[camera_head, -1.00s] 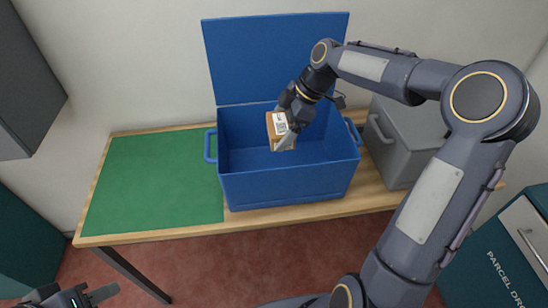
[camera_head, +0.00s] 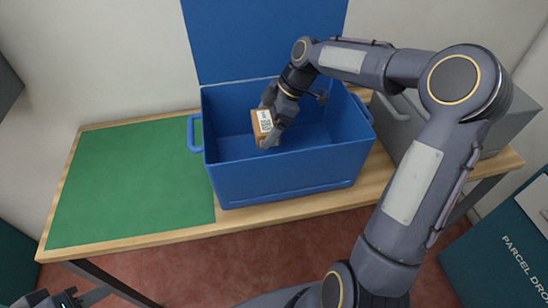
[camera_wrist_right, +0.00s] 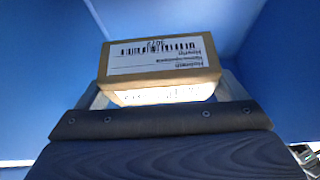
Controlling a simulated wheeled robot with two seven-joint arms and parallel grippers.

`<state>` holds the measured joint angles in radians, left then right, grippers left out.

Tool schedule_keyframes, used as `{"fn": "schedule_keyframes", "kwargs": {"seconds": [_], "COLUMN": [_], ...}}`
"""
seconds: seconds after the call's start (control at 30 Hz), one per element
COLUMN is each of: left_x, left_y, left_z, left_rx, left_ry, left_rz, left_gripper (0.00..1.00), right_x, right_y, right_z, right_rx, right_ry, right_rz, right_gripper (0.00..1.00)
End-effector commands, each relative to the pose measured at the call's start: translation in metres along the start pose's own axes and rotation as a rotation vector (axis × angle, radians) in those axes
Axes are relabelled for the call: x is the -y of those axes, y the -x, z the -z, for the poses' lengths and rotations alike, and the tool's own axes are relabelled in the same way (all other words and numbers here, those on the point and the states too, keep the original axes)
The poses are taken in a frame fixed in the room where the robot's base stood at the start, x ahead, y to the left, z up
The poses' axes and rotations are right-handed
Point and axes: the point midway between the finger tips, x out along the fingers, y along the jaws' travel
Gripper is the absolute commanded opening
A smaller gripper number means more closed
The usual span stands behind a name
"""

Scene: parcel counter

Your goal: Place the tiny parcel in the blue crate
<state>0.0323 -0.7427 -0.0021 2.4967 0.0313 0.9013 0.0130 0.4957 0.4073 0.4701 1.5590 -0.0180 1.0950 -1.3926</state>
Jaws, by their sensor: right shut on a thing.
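The tiny parcel (camera_head: 260,125) is a small brown box with a white barcode label. My right gripper (camera_head: 268,138) is shut on it and holds it inside the open blue crate (camera_head: 290,184). The right wrist view shows the parcel (camera_wrist_right: 160,62) between the fingers, with blue crate walls around it. I cannot tell whether the parcel touches the crate floor. My left gripper (camera_head: 85,298) is at the bottom left corner, low and away from the crate, mostly cut off, and its jaws cannot be made out.
The crate's blue lid (camera_head: 262,40) stands open at the back. A green mat (camera_head: 130,180) lies clear on the table to the left. A grey box (camera_head: 400,128) stands right of the crate. A teal parcel drop cabinet (camera_head: 500,250) is at the lower right.

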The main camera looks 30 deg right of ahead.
Motion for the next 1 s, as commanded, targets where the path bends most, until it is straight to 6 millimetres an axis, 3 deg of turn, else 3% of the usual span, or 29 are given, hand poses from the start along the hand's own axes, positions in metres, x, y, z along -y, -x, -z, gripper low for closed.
{"fn": "schedule_keyframes", "kwargs": {"seconds": [0.13, 0.6, 0.93, 0.97, 1.0], "left_x": [0.0, 0.0, 0.002, 0.001, 0.001], "left_y": [0.0, -0.001, -0.003, -0.002, -0.002], "left_z": [0.0, 0.0, -0.002, -0.001, -0.001], "left_rx": [0.0, 0.0, 0.0, 0.0, 0.0], "left_ry": [0.0, 0.0, 0.0, 0.0, 0.0], "left_rz": [0.0, 0.0, 0.0, 0.0, 0.0], "left_gripper": [0.36, 0.36, 0.36, 0.36, 0.36], "right_x": [0.001, 0.001, 0.0, 0.0, 0.0], "right_y": [-0.025, -0.069, -0.073, -0.072, -0.072], "right_z": [-0.015, -0.041, -0.043, -0.042, -0.042], "right_rx": [0.0, 0.0, 0.0, 0.001, 0.001], "right_ry": [-0.003, -0.002, -0.001, -0.001, -0.001], "right_rz": [0.004, 0.002, 0.0, 0.001, 0.001], "right_gripper": [0.63, 0.63, 0.63, 0.95, 1.0]}}
